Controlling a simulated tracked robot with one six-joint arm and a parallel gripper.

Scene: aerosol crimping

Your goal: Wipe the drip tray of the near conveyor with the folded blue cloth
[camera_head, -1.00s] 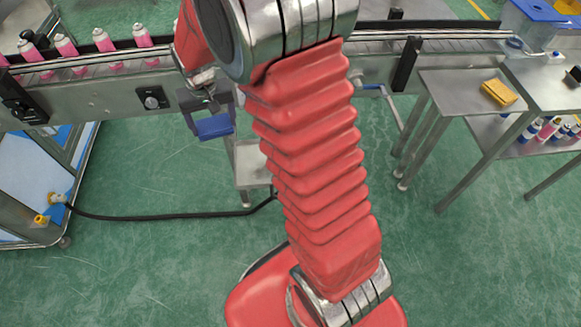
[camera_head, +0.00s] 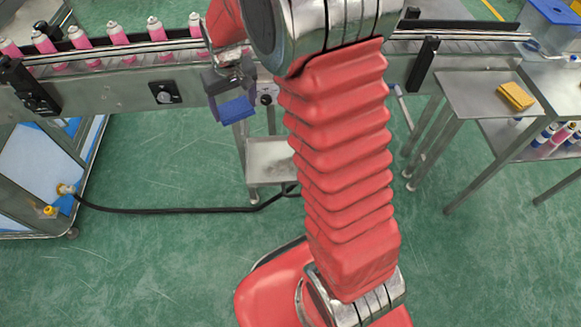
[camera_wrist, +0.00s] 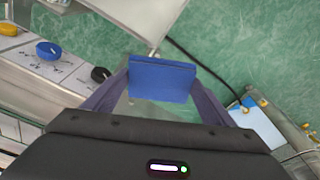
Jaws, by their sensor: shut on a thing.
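The folded blue cloth (camera_head: 237,110) is held flat between the fingers of my gripper (camera_head: 230,92), in front of the conveyor's side. In the wrist view the cloth (camera_wrist: 162,80) spans the gap between both fingertips (camera_wrist: 163,78), so my gripper is shut on it. The near conveyor (camera_head: 125,88) runs across the back. A low grey metal tray (camera_head: 270,160), which looks like the drip tray, sits below the conveyor. The cloth is above and left of it in the head view, apart from it. My arm hides part of the conveyor and possibly the tray's right end.
Pink cans (camera_head: 113,34) stand on the conveyor. A black hose (camera_head: 170,210) crosses the floor to a cabinet (camera_head: 45,165) at left. A side table (camera_head: 480,92) with a yellow sponge (camera_head: 516,95) stands right. The green floor in front is mostly clear.

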